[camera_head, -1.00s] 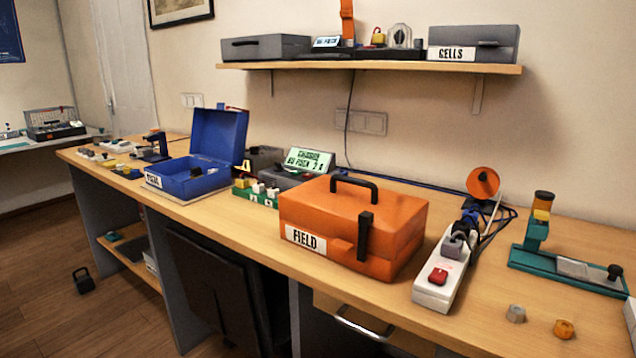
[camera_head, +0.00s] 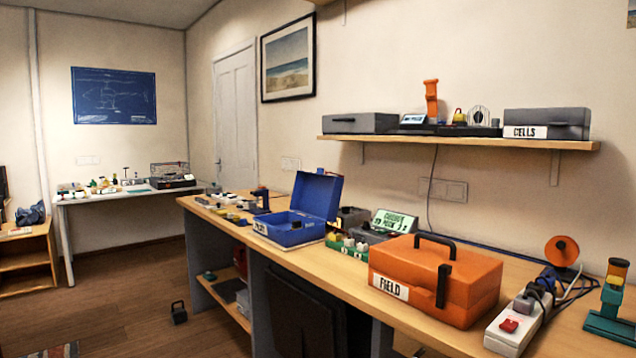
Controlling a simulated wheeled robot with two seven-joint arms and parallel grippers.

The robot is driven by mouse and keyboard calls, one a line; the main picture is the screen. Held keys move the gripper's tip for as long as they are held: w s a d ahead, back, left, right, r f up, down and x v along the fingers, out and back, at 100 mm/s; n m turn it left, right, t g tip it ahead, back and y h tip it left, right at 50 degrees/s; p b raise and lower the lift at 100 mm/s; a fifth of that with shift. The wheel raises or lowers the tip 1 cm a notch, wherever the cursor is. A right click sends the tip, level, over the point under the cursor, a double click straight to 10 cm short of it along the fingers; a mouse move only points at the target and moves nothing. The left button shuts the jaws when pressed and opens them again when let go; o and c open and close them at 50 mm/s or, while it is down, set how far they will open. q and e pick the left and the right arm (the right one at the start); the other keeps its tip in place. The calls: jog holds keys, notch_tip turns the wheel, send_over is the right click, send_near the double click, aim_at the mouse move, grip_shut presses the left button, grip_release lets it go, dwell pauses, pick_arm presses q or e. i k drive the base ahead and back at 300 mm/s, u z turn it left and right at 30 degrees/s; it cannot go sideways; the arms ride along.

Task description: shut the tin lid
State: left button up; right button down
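A blue tin (camera_head: 290,231) stands on the long wooden workbench, left of the orange case. Its blue lid (camera_head: 317,194) is raised, standing up at the back right. A white label is on its front left. The inside of the tin is partly visible, with a small dark thing at its edge. Neither of my grippers shows in the head view.
An orange case (camera_head: 436,282) marked FIELD is shut on the workbench (camera_head: 357,294). A lit green display (camera_head: 394,222), a power strip (camera_head: 518,321) and a teal stand (camera_head: 609,310) are also there. A wall shelf (camera_head: 461,142) hangs above. Open floor lies at the left.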

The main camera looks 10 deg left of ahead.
aim_at(317, 196)
jog(key=u, duration=0.85)
jog(key=i, duration=0.7)
jog(key=u, duration=0.7)
jog(key=i, duration=1.3)
jog(key=z, duration=1.05)
jog(key=i, duration=0.8)
jog(key=z, duration=0.7)
